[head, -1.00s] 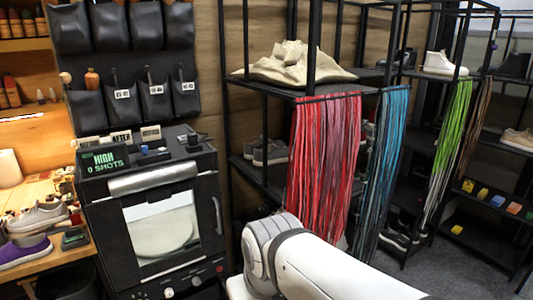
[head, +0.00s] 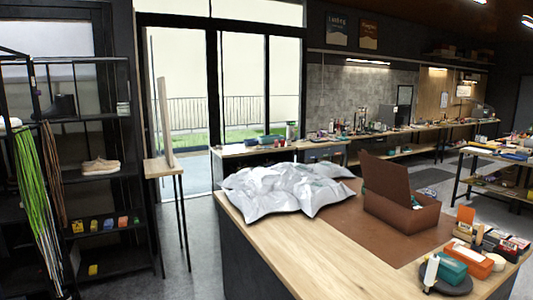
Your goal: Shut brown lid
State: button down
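A brown box (head: 408,219) stands on a brown mat at the right part of the wooden counter in the head view. Its brown lid (head: 388,184) is up, standing steeply tilted at the back left of the box. The inside of the box is mostly hidden, with something small and pale near its right end. My gripper is not in view.
A crumpled silvery-white sheet (head: 285,188) lies on the counter (head: 267,239) left of the box. Small boxes and bottles crowd the counter's right end. A shelf rack (head: 88,177) and a small stand (head: 163,168) are at the left, with open floor between stand and counter.

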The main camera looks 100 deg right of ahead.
aim_at(390, 180)
jog(key=z, duration=2)
jog(key=i, duration=2.35)
jog(key=z, duration=3.3)
jog(key=i, duration=1)
jog(key=u, duration=0.1)
